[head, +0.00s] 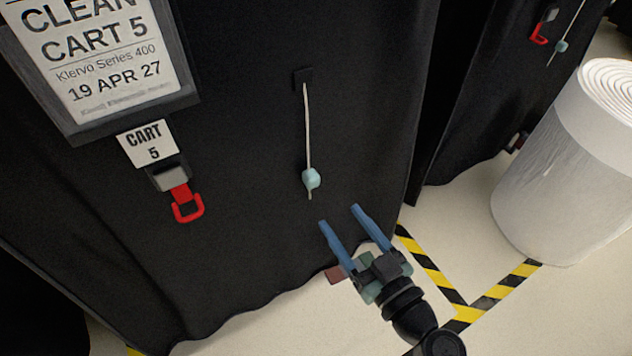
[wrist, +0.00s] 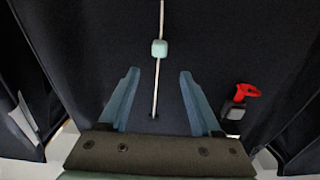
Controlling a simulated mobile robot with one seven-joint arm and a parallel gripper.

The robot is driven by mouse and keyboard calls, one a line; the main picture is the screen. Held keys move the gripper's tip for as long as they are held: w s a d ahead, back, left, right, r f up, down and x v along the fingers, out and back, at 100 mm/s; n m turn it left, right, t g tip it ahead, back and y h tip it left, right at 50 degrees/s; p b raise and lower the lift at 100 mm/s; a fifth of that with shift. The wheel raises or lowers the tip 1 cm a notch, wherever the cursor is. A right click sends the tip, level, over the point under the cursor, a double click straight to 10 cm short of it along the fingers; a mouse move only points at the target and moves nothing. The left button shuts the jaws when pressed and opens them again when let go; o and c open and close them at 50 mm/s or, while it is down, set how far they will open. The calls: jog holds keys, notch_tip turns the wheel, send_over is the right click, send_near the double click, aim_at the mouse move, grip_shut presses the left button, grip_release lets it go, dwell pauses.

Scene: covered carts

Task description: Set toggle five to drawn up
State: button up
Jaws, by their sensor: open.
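Toggle five, a pale blue cord toggle (head: 311,179), sits near the lower end of a whitish cord (head: 307,130) on the black cover of cart 5 (head: 240,130). The cord hangs from a small black patch (head: 303,77). In the wrist view the toggle (wrist: 159,49) lies beyond the fingertips, roughly centred between them. My gripper (head: 340,215) is open and empty, its blue fingers below and right of the toggle in the head view. The fingers (wrist: 159,72) look apart from the toggle; the depth of the gap is hard to tell.
A "CART 5" tag (head: 148,143) and a red buckle (head: 187,203) hang left of the cord. Another covered cart with its own pale toggle (head: 562,46) stands at the upper right. A large white roll (head: 560,170) and yellow-black floor tape (head: 430,262) are to the right.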

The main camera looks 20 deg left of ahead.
aim_at(315, 182)
jog(key=b+x, duration=0.1)
jog(key=x, duration=0.9)
jog(key=shift+w+a+b, duration=0.15)
jog(key=shift+w+b, duration=0.05)
jog(key=shift+b, duration=0.15)
grip_shut()
dwell(0.8)
